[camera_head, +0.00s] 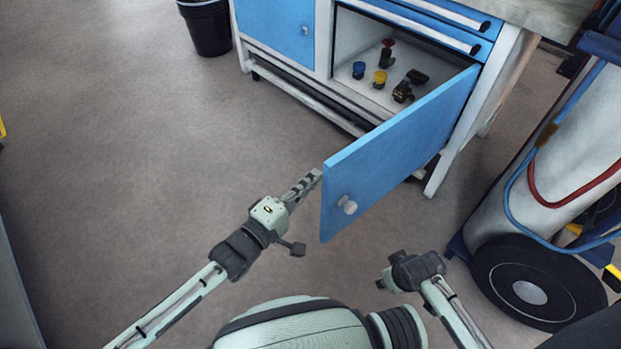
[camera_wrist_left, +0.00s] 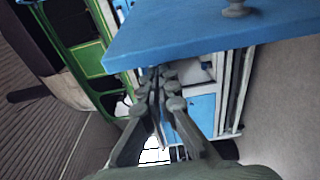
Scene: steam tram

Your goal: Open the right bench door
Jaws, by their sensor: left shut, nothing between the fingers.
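The right bench door (camera_head: 400,150) is blue and stands swung wide open, out from the bench toward me. Its round grey knob (camera_head: 347,205) is near the free edge, on the face toward me. My left gripper (camera_head: 314,178) is shut and empty, with its fingertips close beside the door's free edge; I cannot tell if they touch. In the left wrist view the closed fingers (camera_wrist_left: 156,80) point past the lower edge of the blue door (camera_wrist_left: 200,30), and the knob (camera_wrist_left: 236,8) shows at the top. My right gripper (camera_head: 384,282) is low, in front of the door; its fingers are unclear.
The open compartment (camera_head: 347,40) holds several small items, including a blue one (camera_head: 358,70) and a yellow one (camera_head: 380,79). The left bench door (camera_head: 285,25) is shut. A cart with a gas cylinder and black wheel (camera_head: 528,290) stands right. A black bin (camera_head: 207,27) stands back left. The left floor is clear.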

